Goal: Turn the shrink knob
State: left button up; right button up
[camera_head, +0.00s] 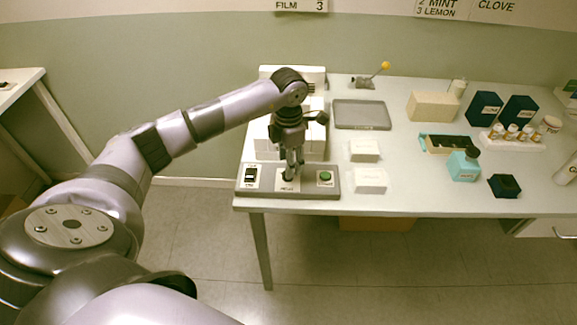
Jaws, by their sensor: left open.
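A grey control panel (307,188) lies at the front left edge of the table. It carries a black switch (251,175) on the left, a dark knob (287,175) on a white plate in the middle, and a green button (325,177) on the right. My left gripper (291,173) points down right over the middle knob, with its fingertips at the knob. The fingers cover much of the knob, and I cannot tell whether they touch it. The left gripper is open.
A white machine (262,146) stands behind the panel, partly hidden by my arm. White boxes (371,180), a grey tray (361,115), a teal bottle (463,166), dark boxes (484,108) and a rack of small bottles (512,138) stand to the right. The table's front centre is clear.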

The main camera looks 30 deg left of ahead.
pick_arm(q)
jog(key=shift+f+p, duration=0.3)
jog(key=shift+f, duration=1.8)
jog(key=shift+c, duration=0.2)
grip_shut()
